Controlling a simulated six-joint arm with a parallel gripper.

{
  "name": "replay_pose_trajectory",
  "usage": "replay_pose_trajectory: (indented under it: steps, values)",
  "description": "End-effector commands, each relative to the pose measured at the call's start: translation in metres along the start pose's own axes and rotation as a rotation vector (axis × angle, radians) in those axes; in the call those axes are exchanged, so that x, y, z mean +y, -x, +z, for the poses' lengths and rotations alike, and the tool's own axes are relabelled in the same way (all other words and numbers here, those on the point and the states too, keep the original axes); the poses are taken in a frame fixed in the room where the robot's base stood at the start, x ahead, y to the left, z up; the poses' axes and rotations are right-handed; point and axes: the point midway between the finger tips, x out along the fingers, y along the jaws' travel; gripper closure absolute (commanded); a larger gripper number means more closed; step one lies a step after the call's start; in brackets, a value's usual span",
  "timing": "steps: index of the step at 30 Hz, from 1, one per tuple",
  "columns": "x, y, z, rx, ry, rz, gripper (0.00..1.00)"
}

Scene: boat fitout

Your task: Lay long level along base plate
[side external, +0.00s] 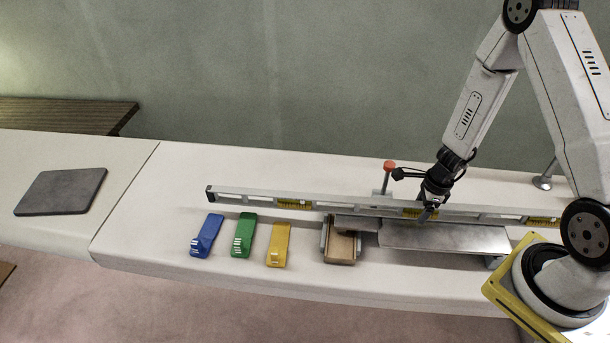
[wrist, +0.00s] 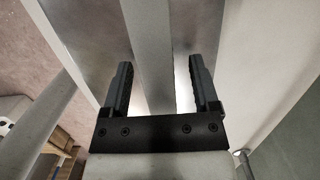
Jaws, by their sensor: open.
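The long level (side external: 340,203) is a silver bar with yellow vial windows, running left to right across the bench. The grey metal base plate (side external: 450,238) lies just in front of its right half. In the wrist view the level (wrist: 150,45) passes between the fingers, with bare metal plate (wrist: 195,35) beside it. My gripper (side external: 428,212) is down at the level's right half. In the wrist view my gripper (wrist: 160,85) is open, with a finger on each side of the bar and gaps showing. I cannot tell whether the level touches the plate; its underside is hidden.
A red-topped post (side external: 389,167) stands behind the level. A dark slab (side external: 62,191) lies far left. The bench between slab and blocks is clear.

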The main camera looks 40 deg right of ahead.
Motion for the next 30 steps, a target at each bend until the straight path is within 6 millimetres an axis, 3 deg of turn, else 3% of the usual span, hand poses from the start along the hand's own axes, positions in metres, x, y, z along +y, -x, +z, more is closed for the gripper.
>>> replay_pose_trajectory:
  steps: [14, 30]
  values:
    - [0.0, 0.008, 0.0, -0.002, 0.0, 0.0, 0.22]
    - [0.0, 0.043, 0.0, -0.003, 0.001, -0.001, 0.22]
